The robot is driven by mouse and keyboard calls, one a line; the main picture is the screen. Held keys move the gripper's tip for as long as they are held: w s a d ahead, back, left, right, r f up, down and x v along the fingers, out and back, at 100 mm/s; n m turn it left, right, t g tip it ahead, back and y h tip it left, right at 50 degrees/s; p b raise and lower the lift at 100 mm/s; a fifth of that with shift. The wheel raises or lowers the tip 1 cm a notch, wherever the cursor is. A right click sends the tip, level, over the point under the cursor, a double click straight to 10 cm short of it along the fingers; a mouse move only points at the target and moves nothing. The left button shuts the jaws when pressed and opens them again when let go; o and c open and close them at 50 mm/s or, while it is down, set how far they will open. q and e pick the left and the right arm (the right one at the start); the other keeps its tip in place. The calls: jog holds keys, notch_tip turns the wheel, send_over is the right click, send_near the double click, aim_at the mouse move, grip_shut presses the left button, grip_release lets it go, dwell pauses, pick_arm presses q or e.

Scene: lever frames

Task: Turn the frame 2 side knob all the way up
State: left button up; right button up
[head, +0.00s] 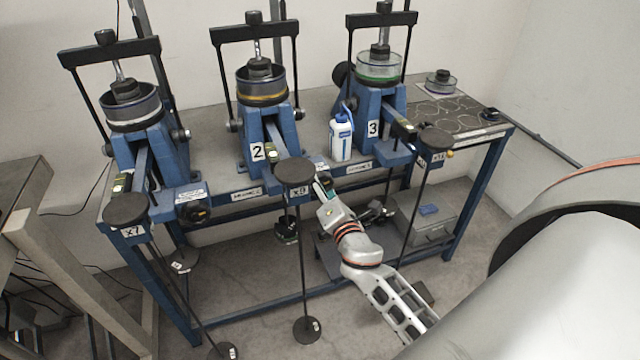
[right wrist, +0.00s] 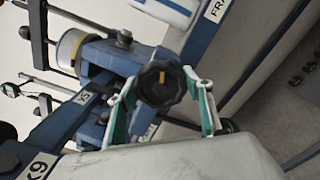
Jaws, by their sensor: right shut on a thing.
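Frame 2 (head: 282,116) is the middle of three blue lever frames in the head view, with a white "2" plate on its front. Its side knob (right wrist: 160,88) is black and lobed, with a short yellow mark, and shows in the middle of the right wrist view. My right gripper (right wrist: 160,80) has its two pale, green-edged fingers on either side of the knob and is shut on it. In the head view my right gripper (head: 322,187) is at the right of frame 2's lever end, and the knob is hidden there. My left gripper is not in view.
Frame 1 (head: 165,145) stands left, with its own black side knob (head: 195,211). Frame 3 (head: 375,115) stands right, beside a white bottle (head: 341,138). A round black weight hanger (head: 295,170) hangs from frame 2's lever, close left of my gripper. A grey box (head: 430,226) lies below.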

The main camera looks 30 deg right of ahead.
jog(key=o, duration=1.2)
jog(key=shift+f+m, duration=0.2)
jog(key=shift+m, duration=0.5)
jog(key=shift+c, duration=0.2)
jog(key=shift+o, duration=1.4)
jog(key=shift+w, duration=0.1)
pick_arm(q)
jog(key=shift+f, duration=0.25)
pick_arm(e)
jog(key=shift+r, duration=0.1)
jog(key=shift+s+a, duration=0.15)
jog(key=shift+s, duration=0.3)
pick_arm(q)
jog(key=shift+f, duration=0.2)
pick_arm(e)
jog(key=shift+v, duration=2.55)
